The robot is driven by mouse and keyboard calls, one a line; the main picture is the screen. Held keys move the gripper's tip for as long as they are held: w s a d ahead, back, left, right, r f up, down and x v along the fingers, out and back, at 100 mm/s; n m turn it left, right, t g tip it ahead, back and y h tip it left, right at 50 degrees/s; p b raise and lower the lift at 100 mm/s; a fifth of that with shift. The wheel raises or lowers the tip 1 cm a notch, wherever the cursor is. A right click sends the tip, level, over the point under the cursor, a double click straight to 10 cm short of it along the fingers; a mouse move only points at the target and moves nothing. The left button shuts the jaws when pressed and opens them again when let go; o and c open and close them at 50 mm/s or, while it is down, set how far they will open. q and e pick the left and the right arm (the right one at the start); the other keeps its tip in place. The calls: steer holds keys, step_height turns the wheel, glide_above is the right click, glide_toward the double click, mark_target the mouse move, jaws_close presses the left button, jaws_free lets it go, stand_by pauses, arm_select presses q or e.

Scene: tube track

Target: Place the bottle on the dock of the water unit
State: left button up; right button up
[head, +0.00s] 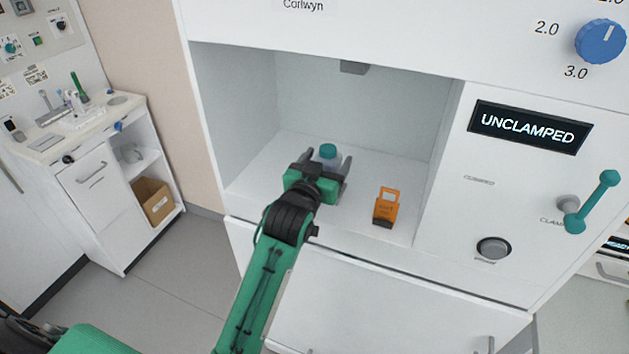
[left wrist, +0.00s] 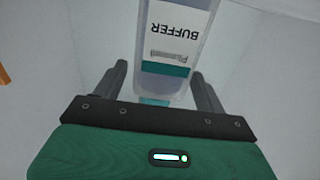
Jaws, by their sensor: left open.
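The bottle has a teal cap in the head view (head: 328,151) and shows inside the bay of the white water unit (head: 240,25). In the left wrist view the clear bottle (left wrist: 178,45) carries a "BUFFER" label and a teal band. My left gripper (head: 325,163) reaches into the bay, its two dark fingers apart on either side of the bottle. I see gaps between fingers and bottle in the left wrist view. The gripper hides the bottle's lower part in the head view. I cannot make out the dock. My right gripper is not in view.
An orange block with a loop (head: 386,207) stands right of the gripper on the bay floor. A dark nozzle (head: 353,67) hangs from the bay's top. The display (head: 530,127) reads "UNCLAMPED", above a teal lever (head: 592,203). A side counter (head: 85,125) stands left.

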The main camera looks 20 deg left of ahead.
arm_select(q)
steer(key=s+b, duration=0.2)
steer(key=s, duration=0.7)
steer(key=shift+s+a, duration=0.15)
steer(key=shift+s, duration=0.15)
